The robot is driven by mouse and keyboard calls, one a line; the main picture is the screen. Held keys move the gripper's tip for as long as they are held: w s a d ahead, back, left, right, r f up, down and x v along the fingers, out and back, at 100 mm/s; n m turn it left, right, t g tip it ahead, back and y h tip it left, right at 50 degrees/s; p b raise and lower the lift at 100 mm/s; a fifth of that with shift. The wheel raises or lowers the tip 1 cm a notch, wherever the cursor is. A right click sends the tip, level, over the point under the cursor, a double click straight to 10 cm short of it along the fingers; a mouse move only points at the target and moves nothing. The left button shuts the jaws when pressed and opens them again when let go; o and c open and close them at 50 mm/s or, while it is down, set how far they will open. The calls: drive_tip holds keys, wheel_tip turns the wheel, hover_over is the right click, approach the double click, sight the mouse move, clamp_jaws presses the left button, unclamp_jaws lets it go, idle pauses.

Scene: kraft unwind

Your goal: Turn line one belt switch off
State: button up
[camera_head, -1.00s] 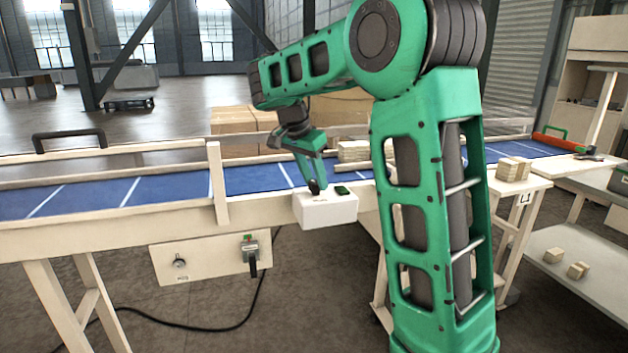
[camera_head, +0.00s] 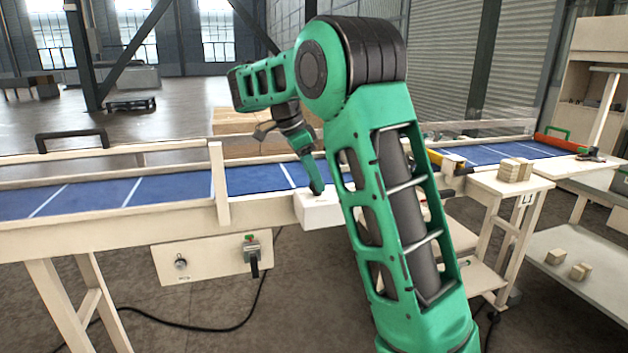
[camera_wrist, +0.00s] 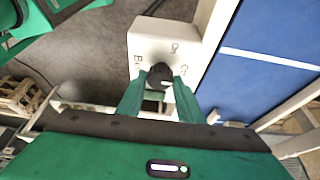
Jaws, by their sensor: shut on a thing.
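The belt switch is a black rotary knob (camera_wrist: 160,76) on a white switch box (camera_wrist: 150,40). Lettering surrounds the knob, but its small print and the knob's exact setting are hard to read. My gripper (camera_wrist: 159,80) is shut on the knob, with one green finger on each side of it. In the head view the white box (camera_head: 312,212) is fixed to the front side of the conveyor, and my gripper (camera_head: 317,190) reaches down to its top. The knob is hidden there by the fingers.
The blue conveyor belt (camera_head: 100,193) runs behind the box; it also shows in the wrist view (camera_wrist: 250,75). Wooden blocks (camera_head: 513,170) sit on a side table to the right.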

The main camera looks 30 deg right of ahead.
idle(0.3)
drive_tip(key=o, duration=1)
drive_tip(key=shift+r, duration=0.1)
drive_tip(key=shift+v, duration=5.35)
drive_tip(key=shift+w, duration=0.15)
